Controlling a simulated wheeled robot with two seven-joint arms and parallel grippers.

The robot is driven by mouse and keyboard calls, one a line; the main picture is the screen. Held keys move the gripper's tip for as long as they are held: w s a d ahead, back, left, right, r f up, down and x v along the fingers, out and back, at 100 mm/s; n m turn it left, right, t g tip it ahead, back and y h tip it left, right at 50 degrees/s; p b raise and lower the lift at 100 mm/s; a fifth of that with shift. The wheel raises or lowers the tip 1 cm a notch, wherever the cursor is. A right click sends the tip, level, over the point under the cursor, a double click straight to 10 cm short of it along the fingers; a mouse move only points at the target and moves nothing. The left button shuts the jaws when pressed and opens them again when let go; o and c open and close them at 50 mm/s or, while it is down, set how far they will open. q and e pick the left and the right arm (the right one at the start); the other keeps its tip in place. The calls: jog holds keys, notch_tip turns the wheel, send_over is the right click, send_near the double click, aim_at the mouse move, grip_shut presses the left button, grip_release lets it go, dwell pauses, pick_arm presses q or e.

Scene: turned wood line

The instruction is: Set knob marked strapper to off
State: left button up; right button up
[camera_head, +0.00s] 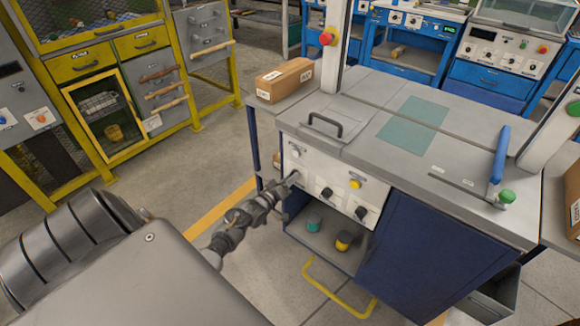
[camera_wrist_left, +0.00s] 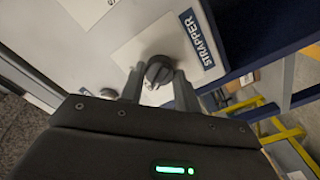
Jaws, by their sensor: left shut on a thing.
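The strapper knob (camera_wrist_left: 158,70) is a dark round knob on a pale plate, beside a dark label reading STRAPPER (camera_wrist_left: 201,42) in the left wrist view. My left gripper (camera_wrist_left: 158,88) is shut on this knob, with one finger on each side of it. In the head view my left gripper (camera_head: 293,179) reaches the left part of the white control panel (camera_head: 313,170), and its fingers hide the knob there. I cannot read any off mark near the knob. My right gripper is not in view.
Two more dark knobs (camera_head: 327,192) (camera_head: 361,212) and a yellow button (camera_head: 355,184) sit to the right on the panel. A grey bench top (camera_head: 350,150) with a handle is above.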

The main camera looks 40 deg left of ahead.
pick_arm(q)
jog(key=o, duration=1)
jog(key=s+p, duration=0.1)
jog(key=s, duration=0.9)
jog(key=shift+s+d, duration=0.1)
jog(key=shift+s, duration=0.3)
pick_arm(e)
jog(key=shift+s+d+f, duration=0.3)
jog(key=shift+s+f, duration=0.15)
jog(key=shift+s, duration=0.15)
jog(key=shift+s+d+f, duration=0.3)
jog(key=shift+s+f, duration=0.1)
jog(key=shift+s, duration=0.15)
pick_arm(q)
jog(key=shift+d, duration=0.15)
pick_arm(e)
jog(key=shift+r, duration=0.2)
